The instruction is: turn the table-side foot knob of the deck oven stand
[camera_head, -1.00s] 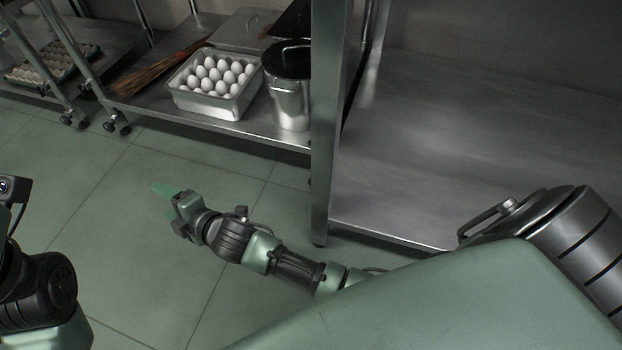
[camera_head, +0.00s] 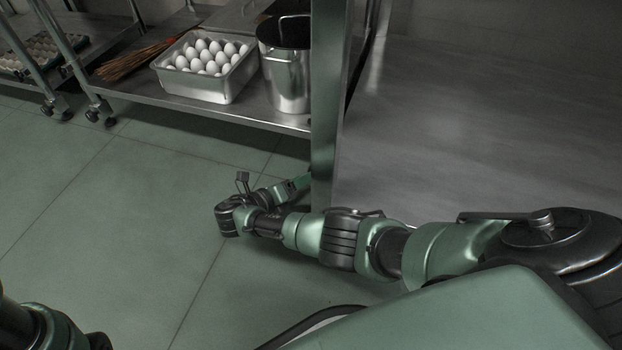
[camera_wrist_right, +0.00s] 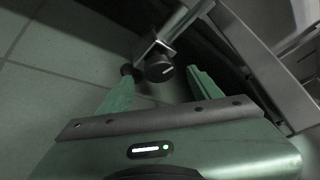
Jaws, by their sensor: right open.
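The foot knob (camera_wrist_right: 158,68) is a dark round knob with a pale mark on its face, on a bracket at the foot of a metal stand leg (camera_wrist_right: 185,20) in the right wrist view. My right gripper (camera_wrist_right: 160,76) is open, its two green fingers pointing toward the knob. The knob shows between and slightly past the fingertips, with no clear contact. In the head view my right gripper (camera_head: 298,184) reaches to the bottom of the upright stand post (camera_head: 325,110); its fingertips and the knob are hidden there. My left gripper is out of view; only part of that arm shows.
A steel lower shelf (camera_head: 470,120) lies empty right of the post. The green tiled floor (camera_head: 110,210) is clear at left.

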